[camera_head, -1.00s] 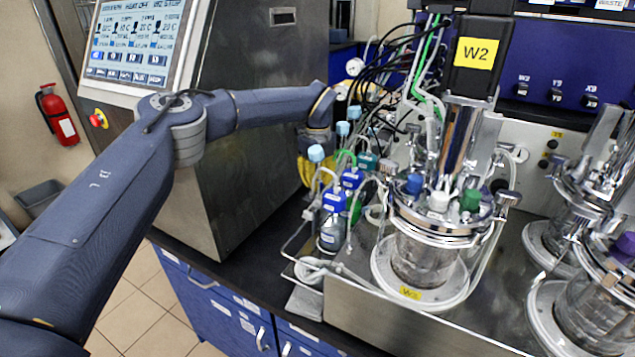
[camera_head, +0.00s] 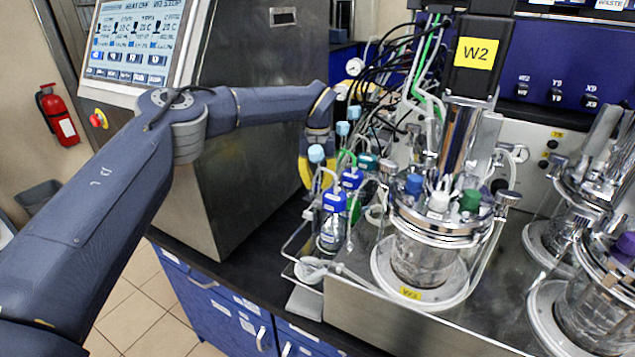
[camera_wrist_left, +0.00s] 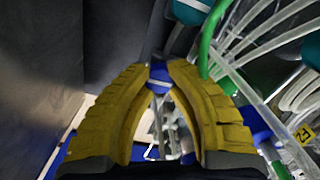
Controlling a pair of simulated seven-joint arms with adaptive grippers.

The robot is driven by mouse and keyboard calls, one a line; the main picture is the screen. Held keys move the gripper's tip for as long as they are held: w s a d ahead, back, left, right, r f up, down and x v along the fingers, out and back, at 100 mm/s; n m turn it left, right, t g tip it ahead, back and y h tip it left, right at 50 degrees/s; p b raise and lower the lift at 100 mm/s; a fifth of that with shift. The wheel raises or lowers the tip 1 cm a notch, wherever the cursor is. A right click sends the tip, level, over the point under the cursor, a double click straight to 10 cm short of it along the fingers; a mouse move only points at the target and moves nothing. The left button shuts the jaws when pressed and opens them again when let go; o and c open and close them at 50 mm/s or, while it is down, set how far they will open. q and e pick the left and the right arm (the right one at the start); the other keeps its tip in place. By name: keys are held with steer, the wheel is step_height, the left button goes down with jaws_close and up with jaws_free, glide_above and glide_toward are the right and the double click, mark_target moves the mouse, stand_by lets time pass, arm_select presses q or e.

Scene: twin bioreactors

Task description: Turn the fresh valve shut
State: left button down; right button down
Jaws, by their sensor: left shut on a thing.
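My left gripper (camera_head: 305,165) is behind the blue-capped bottles in the head view, where only part of its yellow fingers shows. In the left wrist view the yellow fingers of my left gripper (camera_wrist_left: 157,68) close together at the tips, shut on a small part. A blue piece (camera_wrist_left: 160,76) shows right at the fingertips, with a dark grey bar beyond it. The fresh valve cannot be made out with certainty, as the fingers cover most of what they hold. My right gripper is in neither view.
Bottles with blue caps (camera_head: 334,200) and looping tubes crowd the space beside my left gripper. The W2 glass vessel (camera_head: 420,257) stands to their right. A large steel cabinet (camera_head: 240,130) stands close on the left. In the wrist view a green tube (camera_wrist_left: 208,42) passes near the right finger.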

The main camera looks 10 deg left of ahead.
mark_target(318, 182)
arm_select(q)
steer(key=shift+m, duration=0.4)
steer(key=c, duration=1.1)
jaws_free()
step_height(318, 182, up, 12)
